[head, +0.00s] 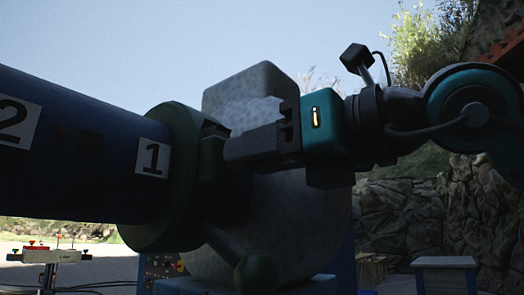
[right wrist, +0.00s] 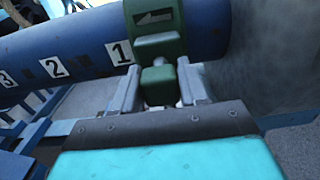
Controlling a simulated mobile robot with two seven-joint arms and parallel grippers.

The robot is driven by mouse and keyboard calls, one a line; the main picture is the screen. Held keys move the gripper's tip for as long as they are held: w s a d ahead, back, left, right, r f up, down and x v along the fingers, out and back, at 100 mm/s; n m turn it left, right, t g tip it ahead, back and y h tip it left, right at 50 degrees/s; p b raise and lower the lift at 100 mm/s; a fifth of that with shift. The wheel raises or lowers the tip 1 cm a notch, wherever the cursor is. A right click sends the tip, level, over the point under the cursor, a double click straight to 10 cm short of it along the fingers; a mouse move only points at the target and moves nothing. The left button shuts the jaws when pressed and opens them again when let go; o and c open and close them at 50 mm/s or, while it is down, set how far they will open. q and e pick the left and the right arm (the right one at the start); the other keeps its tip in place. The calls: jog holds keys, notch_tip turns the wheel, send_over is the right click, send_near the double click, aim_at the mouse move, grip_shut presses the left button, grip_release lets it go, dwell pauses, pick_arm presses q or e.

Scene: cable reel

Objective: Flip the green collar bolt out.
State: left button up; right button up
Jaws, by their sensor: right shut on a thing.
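The dark green collar (head: 160,210) sits around the end of a dark blue shaft (head: 85,150) in the head view. In the right wrist view the collar (right wrist: 155,45) carries a white label with a black arrow pointing left. The green collar bolt (right wrist: 158,82) is a block standing out from the collar, between my two fingers. My right gripper (head: 232,152) reaches in from the right and is shut on the bolt, its fingertips close to the collar. The head view largely hides the bolt behind the fingers. My left gripper is not in view.
The shaft has white number plates, with 1 (head: 152,158) nearest the collar. A lever with a green ball (head: 255,275) angles down below the collar. A large grey rounded plate (head: 250,95) stands behind my gripper. A low blue-grey table (head: 445,262) stands at the lower right.

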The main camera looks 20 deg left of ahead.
grip_shut()
jog(key=shift+d, duration=0.1)
jog(key=shift+s+d+f+b, duration=0.1)
jog(key=shift+d+b, duration=0.2)
jog(key=shift+b, duration=0.1)
jog(key=shift+b+v, duration=0.6)
jog(key=shift+v, duration=0.6)
jog(key=o, duration=0.7)
grip_release()
jog(key=o, duration=0.3)
jog(key=shift+s+d, duration=0.1)
jog(key=shift+d, duration=0.05)
jog(key=shift+o, duration=0.2)
